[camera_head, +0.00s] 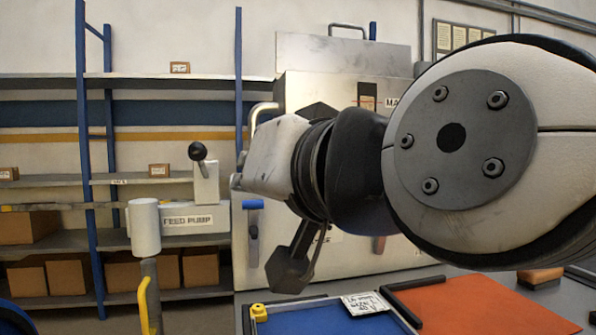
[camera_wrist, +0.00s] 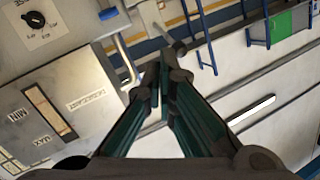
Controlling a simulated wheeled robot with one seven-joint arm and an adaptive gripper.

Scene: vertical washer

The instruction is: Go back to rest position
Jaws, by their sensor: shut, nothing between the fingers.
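My gripper (camera_wrist: 164,72) shows in the wrist view with its two dark fingers with green sides drawn together at the tips. It is shut and empty, and nothing is held between the tips. In the head view my pale and black arm reaches in from the right across the front of a light machine cabinet (camera_head: 350,85). The fingertips cannot be made out clearly there. The wrist view is tilted and shows a panel with a dial (camera_wrist: 37,22) and MIN and MAX labels on the left. No contact between my gripper and anything shows.
A FEED PUMP unit (camera_head: 190,222) with a black-knobbed lever (camera_head: 197,152) stands left of the arm. Blue-framed shelving (camera_head: 90,130) holds boxes behind it. Below lie a blue tray (camera_head: 330,320) and an orange mat (camera_head: 480,305), with a brown block (camera_head: 540,277) nearby.

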